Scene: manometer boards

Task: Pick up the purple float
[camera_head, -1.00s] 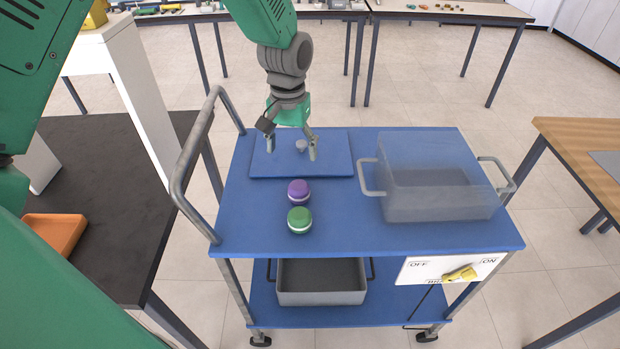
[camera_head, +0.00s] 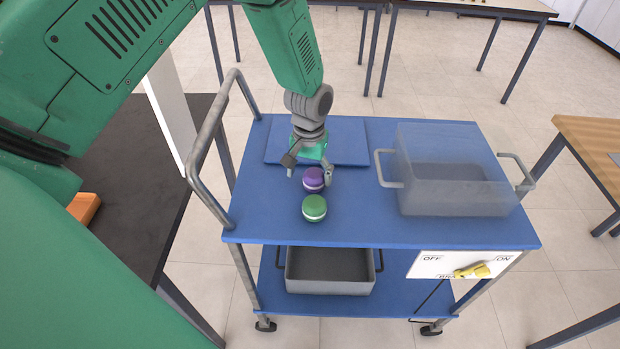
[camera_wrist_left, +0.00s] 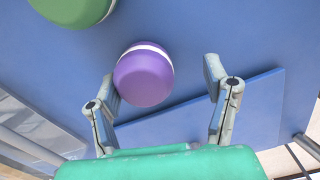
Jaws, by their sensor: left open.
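The purple float (camera_head: 313,180), a round body with a white band, sits on the blue cart top. In the left wrist view the purple float (camera_wrist_left: 144,78) is just ahead of and partly between the fingers, closer to the left-hand finger. My left gripper (camera_head: 309,178) is open above and around the float's far side; its fingers (camera_wrist_left: 162,78) show wide apart and hold nothing. Whether the left-hand finger touches the float I cannot tell. My right gripper is not in view.
A green float (camera_head: 314,207) sits just in front of the purple one. A clear-walled bin (camera_head: 455,190) with handles stands at right. A raised blue board (camera_head: 350,140) lies behind. A metal rail (camera_head: 208,150) edges the cart's left. A grey bin (camera_head: 330,287) is below.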

